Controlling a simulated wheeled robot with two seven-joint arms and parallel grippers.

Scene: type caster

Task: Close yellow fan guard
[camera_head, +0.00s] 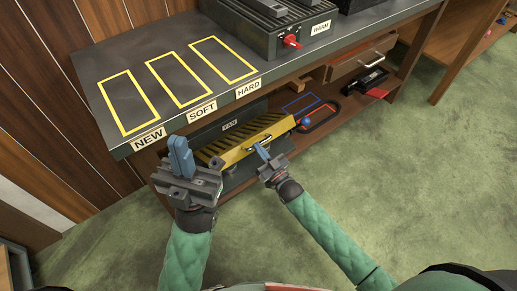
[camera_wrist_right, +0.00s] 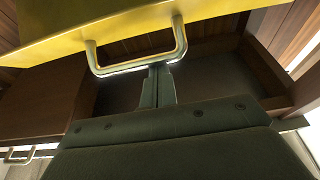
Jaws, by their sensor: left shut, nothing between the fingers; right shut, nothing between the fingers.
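The yellow fan guard (camera_head: 236,146) is a tilted panel with black stripes on the lower shelf, in front of a dark housing labelled FAN (camera_head: 229,126). A metal U-shaped handle (camera_wrist_right: 136,66) sticks out from the guard's edge. In the right wrist view the guard's yellow edge (camera_wrist_right: 60,30) crosses the top. My right gripper (camera_head: 261,151) is shut and empty at the guard's front edge, by the handle. In the wrist view its fingertips (camera_wrist_right: 158,70) are close to the handle bar; contact is unclear. My left gripper (camera_head: 180,155) is shut, empty and upright, left of the guard.
The bench top (camera_head: 110,65) above bears yellow outlines marked NEW, SOFT and HARD and a dark machine with a red knob (camera_head: 291,41). A blue ball (camera_head: 305,121) and a black tool (camera_head: 364,82) lie on the shelf to the right. Green carpet is clear in front.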

